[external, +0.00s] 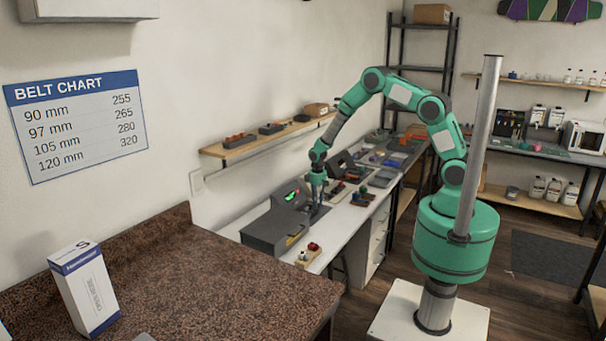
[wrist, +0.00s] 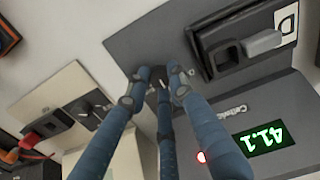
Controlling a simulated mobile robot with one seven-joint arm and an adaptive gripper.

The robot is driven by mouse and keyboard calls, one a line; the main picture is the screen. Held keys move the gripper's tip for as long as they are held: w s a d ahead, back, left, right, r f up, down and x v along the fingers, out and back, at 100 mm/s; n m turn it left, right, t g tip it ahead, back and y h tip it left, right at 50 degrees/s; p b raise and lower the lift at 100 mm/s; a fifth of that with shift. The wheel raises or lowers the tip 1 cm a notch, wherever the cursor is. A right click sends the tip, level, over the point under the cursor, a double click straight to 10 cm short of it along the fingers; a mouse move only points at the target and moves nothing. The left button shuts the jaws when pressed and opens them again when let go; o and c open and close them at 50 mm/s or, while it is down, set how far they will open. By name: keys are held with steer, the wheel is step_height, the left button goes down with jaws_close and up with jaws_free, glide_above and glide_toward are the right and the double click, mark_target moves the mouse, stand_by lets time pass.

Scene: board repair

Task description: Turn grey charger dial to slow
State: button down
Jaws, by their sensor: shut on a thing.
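The grey charger (external: 268,233) stands on the white bench in the external view, with a lit green display. It fills much of the wrist view (wrist: 130,38), where the display (wrist: 263,138) reads about 41.1 upside down. A red light glows beside the display. My gripper (external: 317,205) is lowered onto the charger's top. In the wrist view its blue fingers (wrist: 158,76) close around a small dark part, seemingly the dial, which they mostly hide. I cannot read the dial's setting or any slow mark.
A dark slot module with a grey lever (wrist: 262,42) sits close to my fingers. A small board with red parts (external: 309,254) is in front of the charger.

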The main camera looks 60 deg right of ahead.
steer(key=c, duration=1.5)
jaws_free()
steer(key=shift+r, duration=0.15)
step_height(320, 180, up, 12)
steer(key=shift+f, duration=0.15)
